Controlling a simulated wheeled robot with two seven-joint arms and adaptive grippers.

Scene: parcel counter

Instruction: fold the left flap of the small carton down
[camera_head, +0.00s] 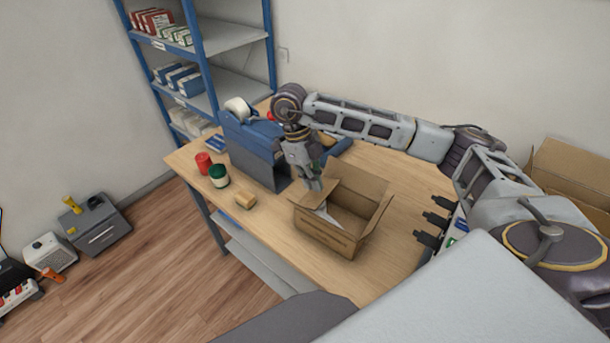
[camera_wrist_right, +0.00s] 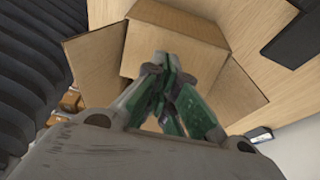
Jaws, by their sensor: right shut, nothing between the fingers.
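The small carton (camera_head: 328,239) stands open on the wooden table, with its brown walls and raised flaps showing in the head view. A pale patch shows inside it; I cannot tell what it is. My right gripper (camera_head: 315,186) points down at the carton's far left corner. In the right wrist view, the green-padded fingers (camera_wrist_right: 168,62) are shut with nothing between them, in front of the carton (camera_wrist_right: 175,45). Cardboard panels spread out on both sides of them. I cannot tell whether the fingertips touch the cardboard. My left gripper is not in view.
A blue and grey machine (camera_head: 258,160) stands close to the carton's left. A larger carton (camera_head: 572,165) is at the right.

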